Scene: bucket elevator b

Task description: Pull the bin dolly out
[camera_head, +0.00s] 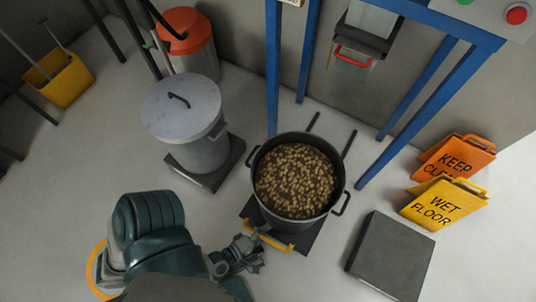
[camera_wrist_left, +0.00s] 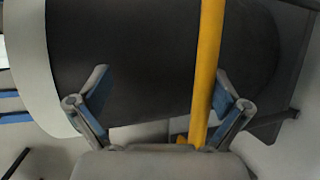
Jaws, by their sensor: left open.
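The bin (camera_head: 297,180) is a large black pot full of brown, nut-like pieces. It stands on a dark dolly (camera_head: 309,240) in front of the blue frame. The dolly's yellow handle (camera_head: 270,239) is on its near side. My left gripper (camera_head: 252,254) is low beside the handle's left end. In the left wrist view, the left gripper (camera_wrist_left: 160,85) is open, with the yellow handle (camera_wrist_left: 208,70) between its fingers, closer to the right finger. I cannot tell whether they touch. A dark surface fills the space behind. My right gripper is not in view.
A lidded grey bin (camera_head: 187,125) stands on a dark base to the left. A dark flat block (camera_head: 391,256) lies right of the dolly. Orange (camera_head: 455,158) and yellow (camera_head: 442,204) signs stand at the right. Blue legs (camera_head: 430,115) rise behind the pot.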

